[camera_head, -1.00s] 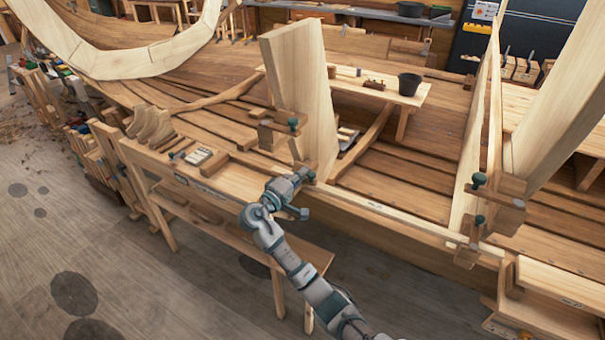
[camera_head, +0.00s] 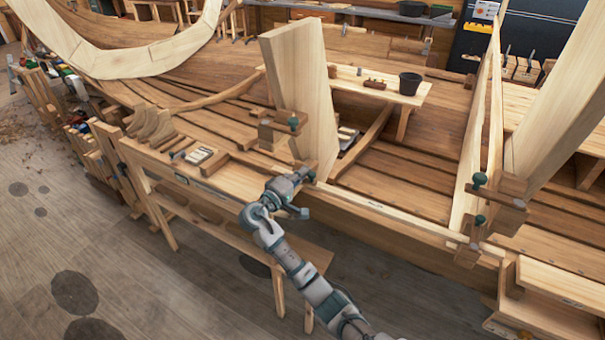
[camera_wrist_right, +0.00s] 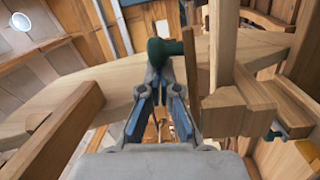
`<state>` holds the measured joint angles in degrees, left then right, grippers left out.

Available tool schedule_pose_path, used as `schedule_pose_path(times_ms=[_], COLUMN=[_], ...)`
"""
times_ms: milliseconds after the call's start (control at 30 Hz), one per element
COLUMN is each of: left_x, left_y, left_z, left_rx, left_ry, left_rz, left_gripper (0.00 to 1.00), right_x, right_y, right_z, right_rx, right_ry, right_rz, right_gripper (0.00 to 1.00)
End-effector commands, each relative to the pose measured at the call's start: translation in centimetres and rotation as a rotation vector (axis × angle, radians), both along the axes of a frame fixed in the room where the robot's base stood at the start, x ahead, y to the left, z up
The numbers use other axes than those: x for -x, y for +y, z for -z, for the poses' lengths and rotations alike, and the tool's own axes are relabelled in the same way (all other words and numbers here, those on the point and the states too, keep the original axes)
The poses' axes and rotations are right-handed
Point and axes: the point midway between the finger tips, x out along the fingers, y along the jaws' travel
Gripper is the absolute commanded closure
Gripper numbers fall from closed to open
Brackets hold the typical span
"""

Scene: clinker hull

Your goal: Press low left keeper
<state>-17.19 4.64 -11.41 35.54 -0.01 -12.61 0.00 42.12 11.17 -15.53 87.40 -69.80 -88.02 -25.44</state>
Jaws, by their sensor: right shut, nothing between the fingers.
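My right gripper (camera_head: 303,175) reaches in from below to the foot of the left upright board (camera_head: 300,85). In the right wrist view its blue-padded fingers (camera_wrist_right: 160,78) converge, shut and empty, with their tips at a dark green knob (camera_wrist_right: 165,50). Tips and knob overlap there; I cannot tell whether they touch. In the head view, the gripper largely hides the low left keeper. The upper left keeper (camera_head: 270,132), a wooden block with a green knob (camera_head: 294,122), sits above it on the board. My left gripper is not in view.
The right upright (camera_head: 550,110) carries two more green-knobbed keepers, upper (camera_head: 505,190) and lower (camera_head: 469,250). A side bench (camera_head: 215,185) with loose tools lies left of the gripper. A plank with a black bucket (camera_head: 410,83) is behind. Floor is open at lower left.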

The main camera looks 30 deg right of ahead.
Motion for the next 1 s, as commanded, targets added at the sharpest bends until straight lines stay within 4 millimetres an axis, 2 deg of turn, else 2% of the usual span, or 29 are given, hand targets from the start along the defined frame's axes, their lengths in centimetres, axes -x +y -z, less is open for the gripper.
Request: schedule_pose_path(times_ms=[433, 567, 667, 1000], left_x=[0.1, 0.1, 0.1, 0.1], left_y=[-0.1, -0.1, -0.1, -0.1], left_z=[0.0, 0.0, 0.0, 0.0], left_rx=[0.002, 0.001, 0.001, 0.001], left_ry=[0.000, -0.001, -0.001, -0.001], left_rz=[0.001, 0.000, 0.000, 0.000], left_gripper=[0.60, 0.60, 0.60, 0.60], right_x=[0.0, 0.2, 0.5, 2.7], right_y=[0.0, 0.6, 1.9, 8.6], right_z=[0.0, 0.1, 0.2, 0.7], right_rx=[0.000, 0.000, -0.002, -0.002], right_ry=[0.000, 0.000, 0.001, 0.001], right_rz=[0.000, -0.001, -0.003, -0.002], right_gripper=[1.00, 1.00, 1.00, 1.00])
